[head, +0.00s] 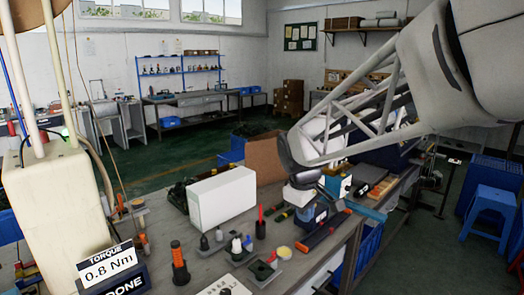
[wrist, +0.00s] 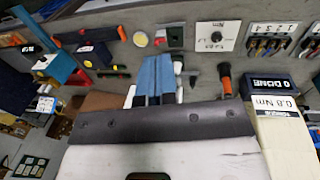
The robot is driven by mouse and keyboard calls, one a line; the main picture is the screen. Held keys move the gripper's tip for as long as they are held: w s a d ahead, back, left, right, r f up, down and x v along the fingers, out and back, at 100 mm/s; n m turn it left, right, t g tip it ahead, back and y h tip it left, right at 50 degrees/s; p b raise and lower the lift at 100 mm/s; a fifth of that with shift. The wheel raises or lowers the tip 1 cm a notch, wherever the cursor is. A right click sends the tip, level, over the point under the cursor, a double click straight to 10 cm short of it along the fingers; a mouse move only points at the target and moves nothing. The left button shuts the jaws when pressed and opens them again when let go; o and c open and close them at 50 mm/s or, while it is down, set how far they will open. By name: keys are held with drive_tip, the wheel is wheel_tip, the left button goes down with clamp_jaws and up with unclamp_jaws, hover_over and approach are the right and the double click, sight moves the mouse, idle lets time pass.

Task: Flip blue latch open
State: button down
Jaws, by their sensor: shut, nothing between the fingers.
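In the wrist view the fingers of my gripper (wrist: 157,62) are side by side, shut and empty. The dark blue block (wrist: 93,54) lies left of the fingers there, apart from them. I cannot make out a separate blue latch for certain. A blue box with a pale label (head: 338,186) stands behind the block, and the gripper hides part of that area.
A white box (head: 222,198) stands left of the gripper. An orange-handled tool (head: 179,262), a red upright tool (head: 260,222) and several small fixtures stand at the front. A torque display (head: 110,268) is at front left. A dark bar with red ends (head: 322,235) lies near the bench edge.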

drive_tip(key=s+d+f+m, duration=0.1)
drive_tip(key=s+d+m, duration=0.3)
drive_tip(key=s, duration=0.9)
drive_tip(key=s+d+f+m+t+y, duration=0.1)
drive_tip(key=s+d+m, duration=0.2)
drive_tip(key=s, duration=1)
drive_tip(key=shift+d+m, duration=0.4)
drive_tip(key=shift+m, duration=0.8)
drive_tip(key=shift+f, duration=0.1)
